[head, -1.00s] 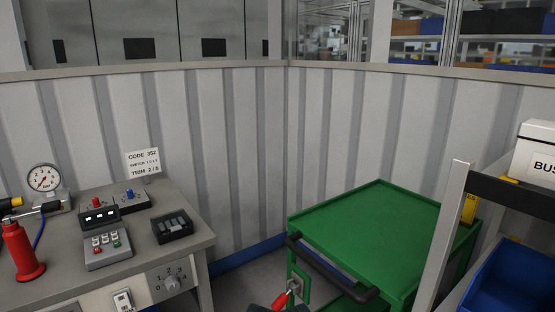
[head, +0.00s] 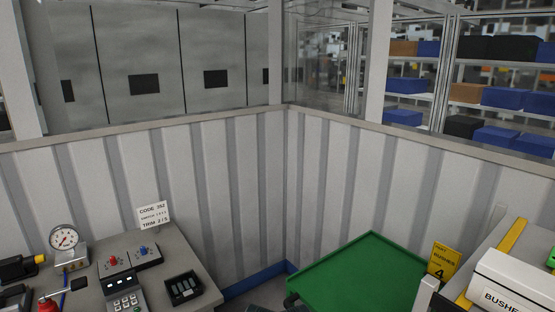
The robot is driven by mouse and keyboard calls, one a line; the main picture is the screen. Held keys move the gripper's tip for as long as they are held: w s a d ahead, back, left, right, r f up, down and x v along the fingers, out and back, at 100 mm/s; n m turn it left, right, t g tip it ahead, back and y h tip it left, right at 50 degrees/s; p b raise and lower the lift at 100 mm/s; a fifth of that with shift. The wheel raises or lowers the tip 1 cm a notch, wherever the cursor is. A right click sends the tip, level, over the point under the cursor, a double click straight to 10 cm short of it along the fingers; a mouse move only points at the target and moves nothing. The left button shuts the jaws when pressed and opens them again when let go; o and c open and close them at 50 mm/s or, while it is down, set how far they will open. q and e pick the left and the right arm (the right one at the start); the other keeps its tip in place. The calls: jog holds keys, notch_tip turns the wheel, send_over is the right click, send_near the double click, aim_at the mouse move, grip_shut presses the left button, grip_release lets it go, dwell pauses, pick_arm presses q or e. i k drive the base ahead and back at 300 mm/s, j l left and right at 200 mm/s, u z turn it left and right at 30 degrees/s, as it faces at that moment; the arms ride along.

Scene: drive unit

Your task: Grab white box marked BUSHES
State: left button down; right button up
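The white box marked BUSHES (head: 512,280) is at the lower right of the head view, on a rack shelf. It has a pale lid, and its label (head: 500,301) is cut off by the bottom edge, so only the first letters show. A yellow tag (head: 444,262) with a large 4 stands to the left of the box. Neither of my grippers is in view.
A green cart (head: 345,283) stands left of the rack. A grey bench (head: 188,262) at the left holds a gauge (head: 64,238), a keypad (head: 125,300) and a code sign (head: 153,214). A ribbed wall (head: 240,190) closes the corner behind.

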aim_at(500, 282)
jog(key=z, duration=1.25)
jog(key=j, duration=0.2)
jog(key=k+z, duration=0.05)
